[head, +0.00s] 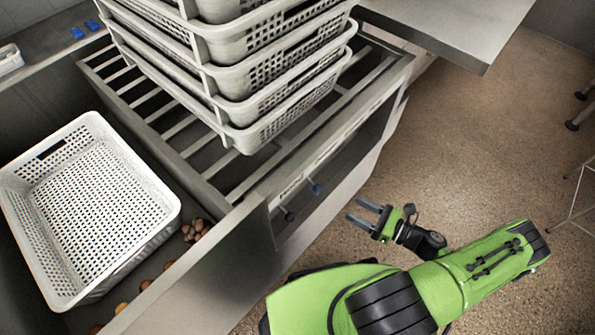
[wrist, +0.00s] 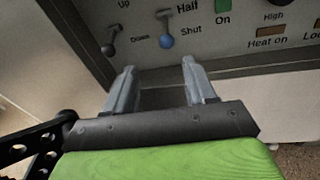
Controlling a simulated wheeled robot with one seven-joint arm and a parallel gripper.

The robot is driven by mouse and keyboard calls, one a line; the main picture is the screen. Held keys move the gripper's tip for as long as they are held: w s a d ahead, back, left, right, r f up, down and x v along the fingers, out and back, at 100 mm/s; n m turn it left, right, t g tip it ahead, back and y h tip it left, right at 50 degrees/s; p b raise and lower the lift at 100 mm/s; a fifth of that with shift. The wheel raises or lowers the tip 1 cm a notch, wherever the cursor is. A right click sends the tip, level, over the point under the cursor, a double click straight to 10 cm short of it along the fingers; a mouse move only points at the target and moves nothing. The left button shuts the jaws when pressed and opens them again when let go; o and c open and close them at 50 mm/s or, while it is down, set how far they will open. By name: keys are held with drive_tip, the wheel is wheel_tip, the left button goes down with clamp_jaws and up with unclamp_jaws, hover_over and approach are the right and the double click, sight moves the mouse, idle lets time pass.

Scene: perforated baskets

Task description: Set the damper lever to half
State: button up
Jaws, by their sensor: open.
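A lever with a blue knob (wrist: 166,41) sits on the control panel beside the labels "Half" and "Shut"; it hangs down, its knob near "Shut". The word "damper" is not readable. Its blue knob also shows in the head view (head: 317,189) on the front of the slatted unit. My gripper (wrist: 158,66) is open and empty, its fingertips just below the blue knob in the picture and apart from it. In the head view my gripper (head: 357,208) is to the right of the panel, pointing toward it.
A dark-knobbed lever (wrist: 108,50) by "Up" and "Down" is left of the blue one. A green "On" button (wrist: 223,5) is to the right. Stacked white baskets (head: 255,125) stand on the slats; another basket (head: 90,200) is at left. Floor at right is mostly clear.

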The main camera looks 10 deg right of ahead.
sight(320, 188)
drive_tip(key=shift+m+t, duration=0.7)
drive_tip(key=shift+m, duration=0.1)
drive_tip(key=x, duration=0.5)
drive_tip(key=b+x, duration=0.1)
drive_tip(key=x, duration=0.5)
drive_tip(key=f+b+x, duration=0.1)
drive_tip(key=x, duration=0.4)
drive_tip(key=shift+w+f, duration=0.15)
drive_tip(key=shift+w, duration=0.2)
clamp_jaws()
